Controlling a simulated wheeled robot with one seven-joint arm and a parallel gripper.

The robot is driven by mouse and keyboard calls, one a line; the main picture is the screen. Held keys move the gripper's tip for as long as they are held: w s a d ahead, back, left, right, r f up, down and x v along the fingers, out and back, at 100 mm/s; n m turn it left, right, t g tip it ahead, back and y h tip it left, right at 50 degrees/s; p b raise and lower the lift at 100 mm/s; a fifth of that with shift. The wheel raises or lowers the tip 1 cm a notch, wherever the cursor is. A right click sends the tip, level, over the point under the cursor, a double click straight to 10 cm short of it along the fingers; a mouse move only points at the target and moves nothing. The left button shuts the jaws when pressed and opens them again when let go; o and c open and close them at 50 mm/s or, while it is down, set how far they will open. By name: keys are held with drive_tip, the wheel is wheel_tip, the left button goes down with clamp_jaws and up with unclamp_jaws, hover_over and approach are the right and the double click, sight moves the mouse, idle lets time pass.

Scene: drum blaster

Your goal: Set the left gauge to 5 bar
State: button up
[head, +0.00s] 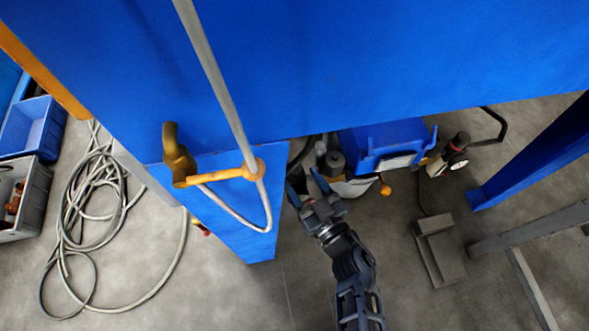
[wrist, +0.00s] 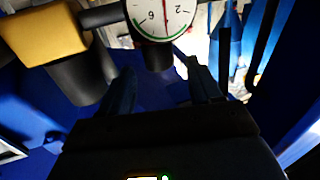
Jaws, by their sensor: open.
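A round white gauge (wrist: 161,17) shows at the top edge of the wrist view, cut off by the frame. Its dial is upside down, with a red needle standing near upright between the figures 6 and 2. I cannot tell whether it is the left gauge. A dark cylinder (wrist: 158,56) sits just below it. My gripper (wrist: 161,85) is open and empty, its fingers pointing towards the gauge and apart from it. In the head view my gripper (head: 305,182) is beside the blue machine (head: 385,142). A small white dial (head: 457,164) shows at that machine's right.
A yellow block (wrist: 45,33) with a black cylinder (wrist: 80,78) is left of the gauge. A large blue panel (head: 330,60) covers the upper head view. A grey hose (head: 90,215) lies coiled on the floor at left. A grey pedal (head: 438,250) stands at right.

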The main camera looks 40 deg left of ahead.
sight(298, 176)
drive_tip(key=shift+b+x, duration=0.75)
drive_tip(key=shift+x, duration=1.6)
drive_tip(key=c, duration=0.9)
drive_tip(key=shift+c, duration=0.2)
drive_tip(key=shift+d+f+m, duration=0.1)
drive_tip(key=shift+m, duration=0.2)
drive_tip(key=m+t+h+b, duration=0.1)
drive_tip(key=t+b, duration=0.1)
drive_tip(key=shift+w+f+t+b, duration=0.1)
drive_tip(key=shift+f+t+b, duration=0.05)
drive_tip(key=shift+t+b, duration=0.15)
drive_tip(key=shift+m+t+h+b, duration=0.4)
drive_tip(key=shift+m+h+b, duration=0.1)
drive_tip(key=shift+m+b, duration=0.1)
drive_tip(key=shift+r, duration=0.2)
